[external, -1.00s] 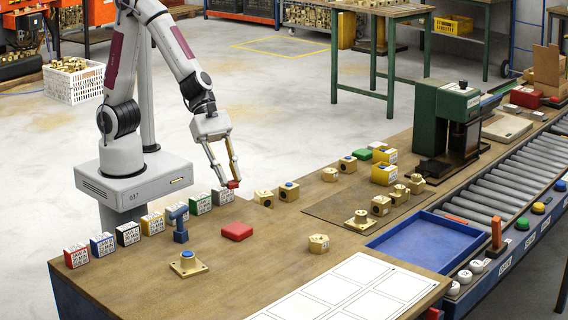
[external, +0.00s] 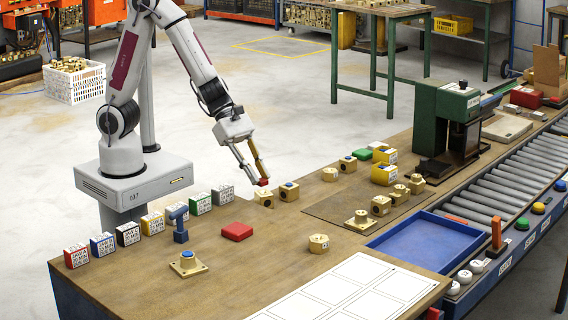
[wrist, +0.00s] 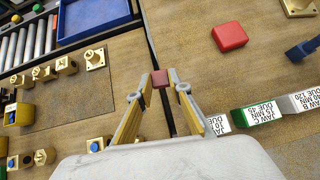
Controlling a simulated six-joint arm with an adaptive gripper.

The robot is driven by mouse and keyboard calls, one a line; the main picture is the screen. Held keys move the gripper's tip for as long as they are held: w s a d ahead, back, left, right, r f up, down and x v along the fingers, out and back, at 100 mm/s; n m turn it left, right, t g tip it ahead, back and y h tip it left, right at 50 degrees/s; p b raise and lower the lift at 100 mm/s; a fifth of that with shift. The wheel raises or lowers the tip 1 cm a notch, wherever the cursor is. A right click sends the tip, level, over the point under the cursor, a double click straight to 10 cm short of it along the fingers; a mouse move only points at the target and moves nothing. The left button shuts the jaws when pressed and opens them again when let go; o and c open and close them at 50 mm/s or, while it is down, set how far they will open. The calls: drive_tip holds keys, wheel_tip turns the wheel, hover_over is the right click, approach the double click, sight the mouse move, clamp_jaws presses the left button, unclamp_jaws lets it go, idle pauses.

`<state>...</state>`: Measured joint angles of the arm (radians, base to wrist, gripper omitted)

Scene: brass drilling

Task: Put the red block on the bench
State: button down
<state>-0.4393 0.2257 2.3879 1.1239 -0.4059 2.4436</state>
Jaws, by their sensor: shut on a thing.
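My gripper (external: 262,178) is shut on a small red block (external: 263,182), held between the fingertips. In the wrist view the red block (wrist: 160,78) shows at the tips of my gripper (wrist: 160,84). The wooden bench (external: 205,262) lies below. In the external view the block appears just behind a brass block near the bench's back edge. I cannot tell its exact height, but it looks held clear of the top.
A flat red piece (external: 237,231) lies on the bench, also in the wrist view (wrist: 230,37). Brass blocks (external: 289,191) stand close by on the right. Labelled blocks (external: 222,195) line the left back edge. A blue tray (external: 425,240) sits at right. Bare wood lies in front.

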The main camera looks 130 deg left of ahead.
drive_tip(key=s+a+f+m+h, duration=0.2)
drive_tip(key=s+a+f+m, duration=0.1)
drive_tip(key=a, duration=0.3)
drive_tip(key=shift+s+a+f+g+h, duration=0.2)
drive_tip(key=shift+s+f+g+h, duration=0.15)
drive_tip(key=shift+s, duration=0.45)
drive_tip(key=shift+m, duration=0.3)
drive_tip(key=shift+f, duration=0.2)
drive_tip(key=shift+f, duration=2.8)
drive_tip(key=shift+f, duration=2.1)
drive_tip(key=shift+f, duration=0.1)
